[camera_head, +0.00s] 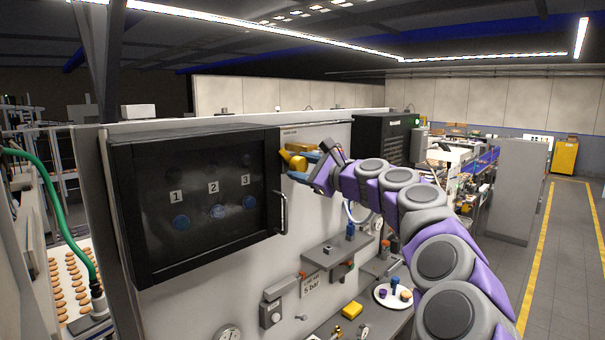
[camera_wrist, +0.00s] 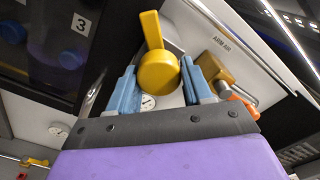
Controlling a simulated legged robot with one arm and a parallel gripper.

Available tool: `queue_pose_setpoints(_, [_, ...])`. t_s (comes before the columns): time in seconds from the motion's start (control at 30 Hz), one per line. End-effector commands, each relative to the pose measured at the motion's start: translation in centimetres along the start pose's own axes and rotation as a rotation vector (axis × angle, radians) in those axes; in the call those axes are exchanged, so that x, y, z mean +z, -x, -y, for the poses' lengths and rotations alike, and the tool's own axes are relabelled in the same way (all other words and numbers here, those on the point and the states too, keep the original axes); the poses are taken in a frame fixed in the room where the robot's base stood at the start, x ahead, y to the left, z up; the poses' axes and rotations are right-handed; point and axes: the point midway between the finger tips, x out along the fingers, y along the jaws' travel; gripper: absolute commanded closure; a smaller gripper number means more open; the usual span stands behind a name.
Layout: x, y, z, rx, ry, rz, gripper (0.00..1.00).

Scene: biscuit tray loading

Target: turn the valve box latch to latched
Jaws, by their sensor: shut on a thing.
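The valve box (camera_head: 140,230) is black with a dark clear door, and the numbers 1, 2 and 3 show behind it. The door looks shut. A yellow turn knob (camera_head: 299,163) with a short lever, apparently the latch, is beside the box's right edge. In the wrist view the knob (camera_wrist: 158,72) sits between my blue fingers, its lever pointing up and slightly left in the picture. My gripper (camera_head: 303,168) is shut on this knob; it also shows in the wrist view (camera_wrist: 163,84). The mark for the latched position cannot be made out.
A bar handle (camera_head: 282,212) stands out from the door's right side, just below my gripper. A brass-coloured fitting (camera_wrist: 216,69) is close to my right finger, under an "ARM AIR" label. Below are a small shelf (camera_head: 337,251) and a round white tray (camera_head: 380,298).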

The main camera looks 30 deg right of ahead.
Motion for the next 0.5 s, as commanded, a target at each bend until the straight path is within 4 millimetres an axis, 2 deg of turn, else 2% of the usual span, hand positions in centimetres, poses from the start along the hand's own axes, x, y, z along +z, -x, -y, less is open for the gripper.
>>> queue_pose_setpoints(0.5, [-0.40,-0.13,-0.21,0.004,0.483,-0.002,0.81])
